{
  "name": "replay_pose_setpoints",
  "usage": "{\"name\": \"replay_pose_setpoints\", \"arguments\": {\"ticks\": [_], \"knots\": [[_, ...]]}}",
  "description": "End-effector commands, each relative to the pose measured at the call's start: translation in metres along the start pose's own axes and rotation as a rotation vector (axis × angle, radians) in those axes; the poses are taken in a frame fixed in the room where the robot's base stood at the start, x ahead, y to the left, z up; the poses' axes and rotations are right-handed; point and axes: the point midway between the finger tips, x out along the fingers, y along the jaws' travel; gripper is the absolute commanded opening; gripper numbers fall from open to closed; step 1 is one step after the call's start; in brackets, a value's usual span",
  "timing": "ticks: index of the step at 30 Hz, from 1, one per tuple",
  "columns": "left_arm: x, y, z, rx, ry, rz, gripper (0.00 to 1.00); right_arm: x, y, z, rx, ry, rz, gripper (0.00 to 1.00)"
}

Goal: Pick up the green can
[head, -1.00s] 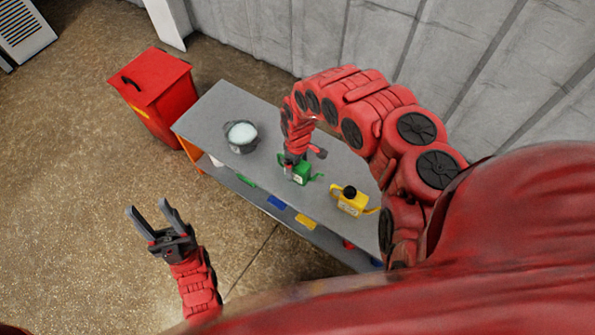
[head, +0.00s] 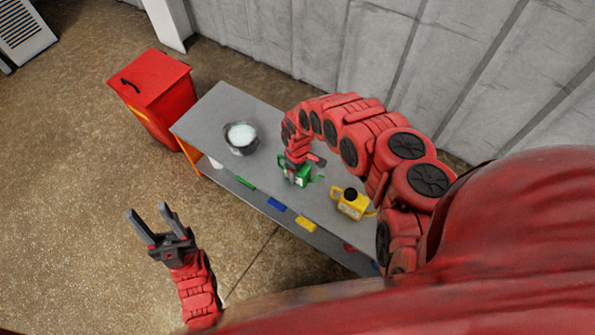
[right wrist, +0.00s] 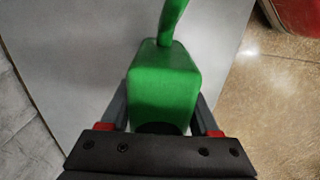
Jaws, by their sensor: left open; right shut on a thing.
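The green can (head: 303,179) is on the grey table (head: 215,110), between a pot and a yellow can. My right gripper (head: 294,178) reaches down over it and is shut on it. In the right wrist view the green can (right wrist: 163,85) sits between the two fingers, with its spout pointing away. Whether the can touches the table or is slightly lifted, I cannot tell. My left gripper (head: 152,228) is open and empty, over the floor in front of the table.
A pot (head: 241,138) with pale contents stands left of the green can. A yellow can (head: 351,203) with a black cap stands to its right. A red bin (head: 158,90) is by the table's left end. A lower shelf holds coloured items. The wall rises behind.

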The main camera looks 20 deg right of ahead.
Motion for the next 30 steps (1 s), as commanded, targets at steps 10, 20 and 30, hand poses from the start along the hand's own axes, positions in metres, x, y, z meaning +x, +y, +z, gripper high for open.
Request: {"name": "replay_pose_setpoints", "arguments": {"ticks": [10, 20, 30], "knots": [[0.0, 0.0, 0.0, 0.0, 0.0, 0.0, 0.5, 0.0, 0.0, 0.0, 0.0, 0.0, 0.0, 0.01], [0.003, 0.0, -0.001, 0.0, 0.0, 0.0, 0.5, -0.013, 0.0, 0.0, -0.001, 0.0, 0.0, 0.01], [0.028, -0.001, -0.005, 0.0, 0.0, 0.0, 0.5, -0.046, -0.027, 0.026, 0.0, -0.006, 0.0, 0.01]]}}
